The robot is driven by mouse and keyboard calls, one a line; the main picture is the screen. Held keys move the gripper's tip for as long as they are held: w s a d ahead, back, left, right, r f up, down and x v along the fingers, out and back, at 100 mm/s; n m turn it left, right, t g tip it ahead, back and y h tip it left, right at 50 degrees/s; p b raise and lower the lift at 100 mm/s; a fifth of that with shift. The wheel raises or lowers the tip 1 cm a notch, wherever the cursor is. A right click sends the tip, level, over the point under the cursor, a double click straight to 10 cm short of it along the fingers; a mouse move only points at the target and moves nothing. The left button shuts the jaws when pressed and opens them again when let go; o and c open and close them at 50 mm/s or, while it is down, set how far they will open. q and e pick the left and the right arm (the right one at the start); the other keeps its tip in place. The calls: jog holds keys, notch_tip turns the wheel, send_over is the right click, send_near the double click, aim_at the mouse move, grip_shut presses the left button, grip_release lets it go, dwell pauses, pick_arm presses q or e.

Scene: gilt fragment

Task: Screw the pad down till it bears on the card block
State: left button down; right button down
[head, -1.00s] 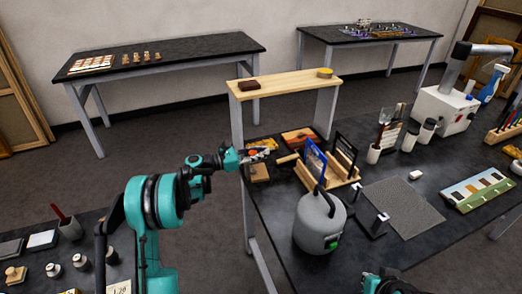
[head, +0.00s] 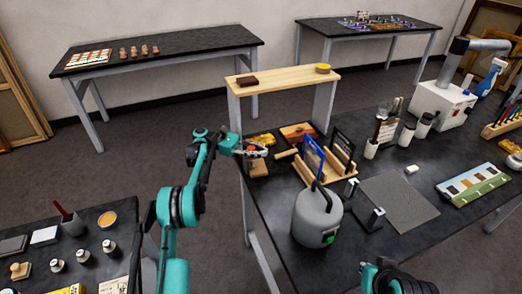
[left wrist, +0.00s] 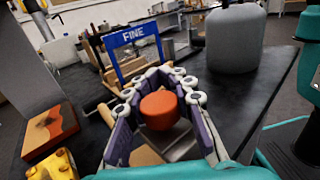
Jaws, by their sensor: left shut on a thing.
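An orange-red round knob (left wrist: 160,110) stands between the purple-lined fingers of my left gripper (left wrist: 158,100) in the left wrist view. The fingers are shut around its sides. In the head view my left gripper (head: 256,151) is at the near left corner of the dark bench, over a tan block (head: 258,169) that looks like the card block. Below the knob the wrist view shows a grey metal part (left wrist: 182,147) and some tan surface. The pad and any gap between it and the card are hidden. My right gripper is outside the views; only part of that arm shows.
A blue frame marked FINE (head: 314,158) stands in a wooden rack beside the gripper. A yellow object (head: 261,139) and an orange-topped box (head: 298,132) lie behind it. A grey canister (head: 317,220) stands to the right. A grey mat (head: 399,200) lies farther right.

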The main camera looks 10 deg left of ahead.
pick_arm(q)
jog(key=shift+d, duration=0.15)
dwell(0.3)
jog(key=c, duration=1.3)
grip_release()
jog(key=shift+d, duration=0.1)
jog(key=shift+r, duration=0.1)
notch_tip(320, 180, up, 10)
jog(key=shift+f, duration=0.15)
jog(key=shift+o, duration=0.5)
